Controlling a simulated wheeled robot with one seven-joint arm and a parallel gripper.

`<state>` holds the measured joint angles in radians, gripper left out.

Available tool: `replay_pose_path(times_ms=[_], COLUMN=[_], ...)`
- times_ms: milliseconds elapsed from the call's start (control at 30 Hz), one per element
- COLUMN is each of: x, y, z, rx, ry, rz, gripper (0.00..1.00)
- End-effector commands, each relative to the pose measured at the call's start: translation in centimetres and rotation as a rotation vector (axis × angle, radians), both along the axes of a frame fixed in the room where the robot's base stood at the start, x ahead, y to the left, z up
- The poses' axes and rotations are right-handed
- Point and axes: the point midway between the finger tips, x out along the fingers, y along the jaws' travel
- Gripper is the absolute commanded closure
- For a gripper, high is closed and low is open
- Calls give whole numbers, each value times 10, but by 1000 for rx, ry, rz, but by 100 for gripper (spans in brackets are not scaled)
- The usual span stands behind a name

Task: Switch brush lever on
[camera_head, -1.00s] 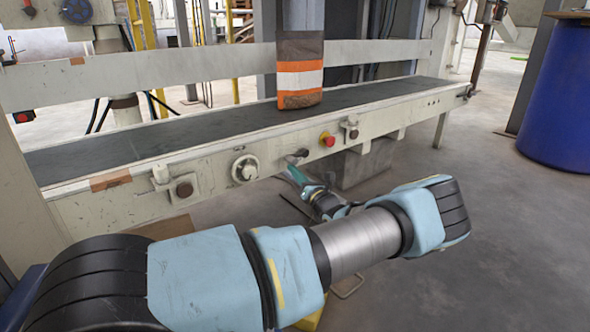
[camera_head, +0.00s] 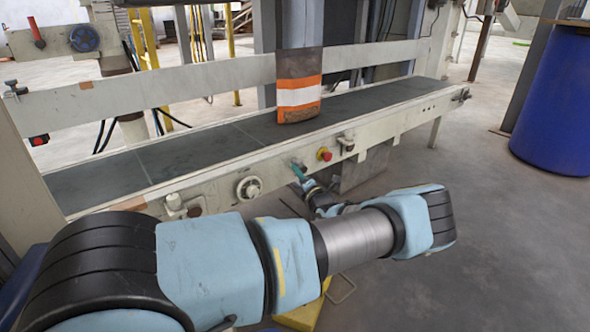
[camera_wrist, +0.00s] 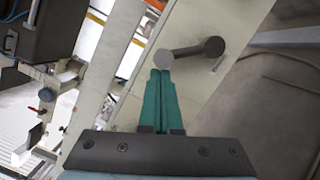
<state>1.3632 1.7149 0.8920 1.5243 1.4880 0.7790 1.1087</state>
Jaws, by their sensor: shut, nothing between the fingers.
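A small grey lever (camera_wrist: 188,52) is mounted on the conveyor's cream side rail, with a light round end and a dark round end. I take it as the brush lever; its label is not visible. My gripper (camera_wrist: 160,74) has teal fingers pressed together, with nothing between them. In the wrist view the fingertips are at the lever's light round end, touching or almost touching. In the head view my gripper (camera_head: 297,167) is at the rail, left of a red button (camera_head: 324,154), and it mostly hides the lever.
The conveyor belt (camera_head: 180,155) runs behind the rail and carries an orange-and-white striped sack (camera_head: 299,90). A round handwheel (camera_head: 249,188) sits on the rail to the left. A blue barrel (camera_head: 555,100) stands at the right. The floor in front is open on the right.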

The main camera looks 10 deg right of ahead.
Motion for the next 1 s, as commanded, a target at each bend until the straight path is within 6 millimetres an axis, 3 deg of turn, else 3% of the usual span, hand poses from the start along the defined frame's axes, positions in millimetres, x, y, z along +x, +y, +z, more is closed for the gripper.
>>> replay_pose_path(times_ms=[300, 1000], x=[3, 3], y=[-7, -7], z=[10, 10], rx=[9, 9], ry=[3, 3], rz=[-2, -1], gripper=[100, 100])
